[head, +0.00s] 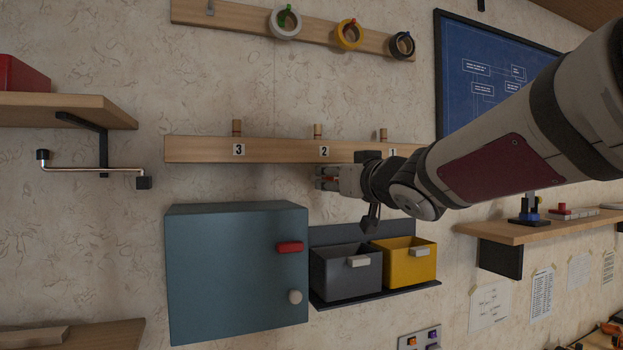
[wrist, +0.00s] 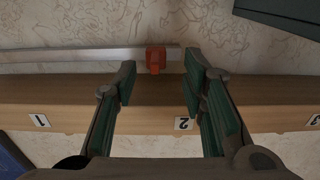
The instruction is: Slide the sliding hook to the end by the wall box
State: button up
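The sliding hook is a small orange-red block (wrist: 155,60) on a pale metal rail (wrist: 70,55) in the wrist view. It sits close to the rail's visible right end, which meets my finger, so I cannot tell whether the rail runs on behind it. My gripper (wrist: 160,87) is open, with one green-padded finger on each side of the hook and a gap on both sides. In the head view my gripper (head: 326,178) is below the label 2 plank, with a bit of red between its fingers. The teal wall box (head: 235,275) is below and left; its dark edge (wrist: 285,12) seems to show top right in the wrist view.
A wooden plank (head: 260,150) with pegs and number labels runs just above my gripper. A grey bin (head: 345,275) and a yellow bin (head: 410,265) hang below. A shelf bracket with a crank-like bar (head: 95,169) is at left. Bare wall lies between plank and box.

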jog(key=v, duration=0.9)
jog(key=shift+s, duration=0.1)
jog(key=s+d+f+m+g+h, duration=0.2)
jog(key=s+d+f+g+h, duration=0.15)
jog(key=s+d+f, duration=0.35)
jog(key=s+d+f+m+g+h, duration=0.25)
jog(key=s+d+f+h, duration=0.2)
jog(key=f, duration=0.35)
jog(key=s+a+f+g+y, duration=0.1)
jog(key=s+a+f+g, duration=0.1)
jog(key=s+f, duration=0.4)
jog(key=s+a+f+g+y, duration=0.1)
jog(key=s+f+g, duration=0.3)
jog(key=s, duration=0.6)
notch_tip(320, 180, down, 3)
jog(key=shift+a+r+n, duration=0.2)
jog(key=shift+a+n, duration=0.25)
jog(key=shift+a, duration=0.1)
jog(key=shift+w, duration=0.1)
